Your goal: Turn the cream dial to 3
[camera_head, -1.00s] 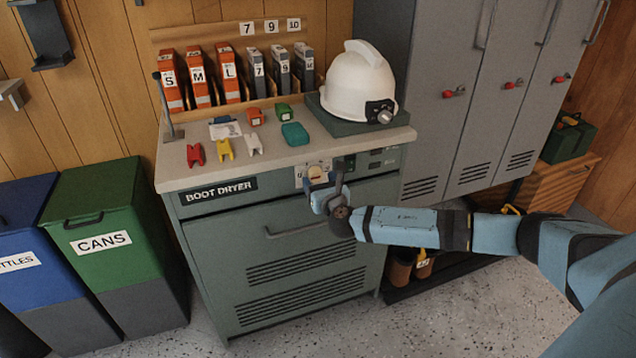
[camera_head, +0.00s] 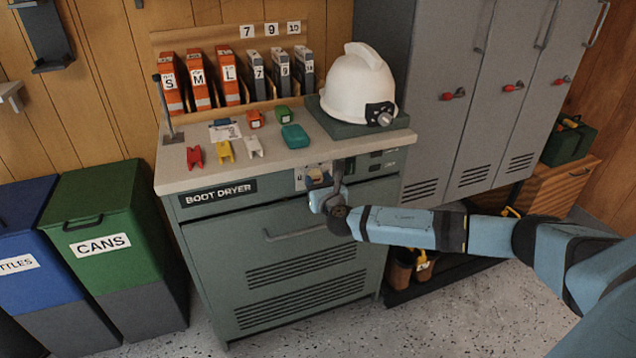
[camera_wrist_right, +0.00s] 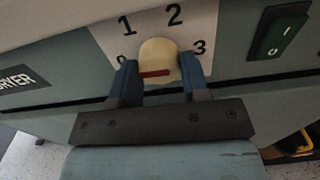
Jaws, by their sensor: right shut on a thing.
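The cream dial (camera_wrist_right: 158,54) is on a white plate (camera_wrist_right: 174,22) marked 0, 1, 2 and 3. In the wrist view a red bar on the dial's face lies nearly level between the fingers; which end is its pointer I cannot tell. My right gripper (camera_wrist_right: 154,82) has one blue finger on each side of the dial and is shut on it. In the head view the right gripper (camera_head: 321,191) is at the front panel of the boot dryer (camera_head: 218,235) and partly hides the dial. My left gripper is not in view.
A green rocker switch (camera_wrist_right: 278,32) sits right of the plate. A dryer door handle (camera_head: 295,232) is below. The worktop holds a white helmet (camera_head: 358,85) and several small coloured pieces. Bins (camera_head: 100,235) stand left, grey lockers (camera_head: 435,80) right.

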